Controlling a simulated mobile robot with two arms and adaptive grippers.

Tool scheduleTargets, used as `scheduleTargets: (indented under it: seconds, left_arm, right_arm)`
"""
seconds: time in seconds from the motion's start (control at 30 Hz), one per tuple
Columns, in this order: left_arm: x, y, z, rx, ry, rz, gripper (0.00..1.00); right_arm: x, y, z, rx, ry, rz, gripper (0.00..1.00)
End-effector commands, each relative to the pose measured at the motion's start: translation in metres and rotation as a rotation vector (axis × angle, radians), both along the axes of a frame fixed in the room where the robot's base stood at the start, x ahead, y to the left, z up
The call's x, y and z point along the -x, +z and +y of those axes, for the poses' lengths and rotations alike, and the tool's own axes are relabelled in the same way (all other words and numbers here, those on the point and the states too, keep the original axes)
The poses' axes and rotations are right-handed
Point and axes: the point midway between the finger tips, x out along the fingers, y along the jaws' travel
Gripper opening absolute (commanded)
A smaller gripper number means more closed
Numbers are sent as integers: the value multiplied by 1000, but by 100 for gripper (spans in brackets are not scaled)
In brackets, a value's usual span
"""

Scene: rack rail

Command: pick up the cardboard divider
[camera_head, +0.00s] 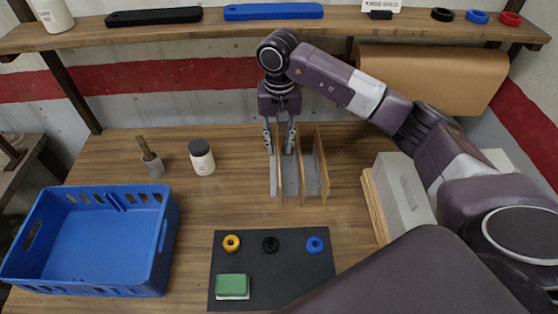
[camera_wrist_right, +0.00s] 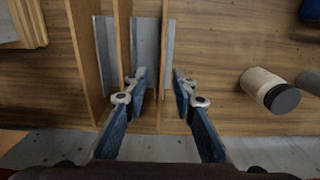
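Upright tan cardboard dividers stand in a row on the wooden table, with grey strips between them. The leftmost divider (camera_head: 279,177) shows in the wrist view as the rightmost panel (camera_wrist_right: 162,50). My right gripper (camera_head: 280,147) comes down from above at the far end of this divider. In the wrist view the right gripper's fingers (camera_wrist_right: 161,80) are open, one on each side of that panel, with visible gaps. Two more dividers, a middle one (camera_head: 304,165) and a right one (camera_head: 321,165), stand beside it. My left gripper is not in view.
A white bottle with a dark lid (camera_head: 202,157) and a grey cup with a stick (camera_head: 153,164) stand left of the dividers. A blue crate (camera_head: 165,235) is front left. A dark mat (camera_head: 265,270) holds rings and a green block. A shelf (camera_head: 215,30) runs above the back.

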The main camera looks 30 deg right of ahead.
Motion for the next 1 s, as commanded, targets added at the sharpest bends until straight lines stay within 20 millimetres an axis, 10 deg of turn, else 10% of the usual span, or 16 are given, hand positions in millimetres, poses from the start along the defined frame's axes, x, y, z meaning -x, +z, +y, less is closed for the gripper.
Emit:
scheduleTargets:
  seconds: [0.6,1.0]
  left_arm:
    - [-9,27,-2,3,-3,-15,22]
    - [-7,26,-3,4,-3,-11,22]
  right_arm:
    - [-1,-45,2,-1,0,0,25]
    - [-1,-45,2,0,0,0,0]
